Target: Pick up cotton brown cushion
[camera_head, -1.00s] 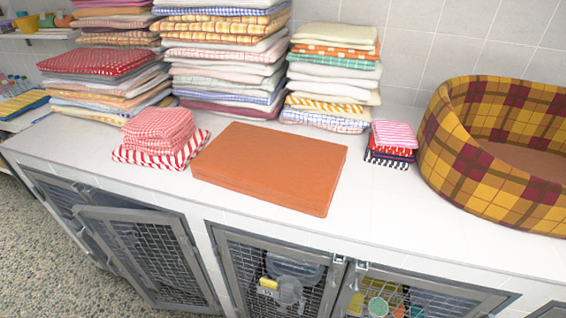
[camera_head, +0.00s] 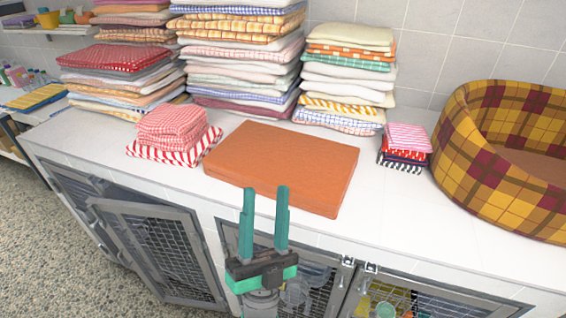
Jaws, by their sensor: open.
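The brown cushion (camera_head: 284,160) is a flat, orange-brown rectangular slab. It lies on the white tiled counter (camera_head: 400,218), near the front edge. My gripper (camera_head: 266,190) shows at the lower middle, with two teal fingers pointing up the picture toward the cushion's front edge. The fingers are apart, and nothing shows between them. The fingertips appear at or just short of the cushion's front side in the picture; I cannot tell whether they touch it or how high they are.
Folded red-and-white towels (camera_head: 172,136) sit just left of the cushion. Tall towel stacks (camera_head: 240,65) stand behind it. A small towel pile (camera_head: 405,148) and a plaid pet bed (camera_head: 465,180) are to the right. Mesh kennel doors (camera_head: 160,250) are below; the left one stands ajar.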

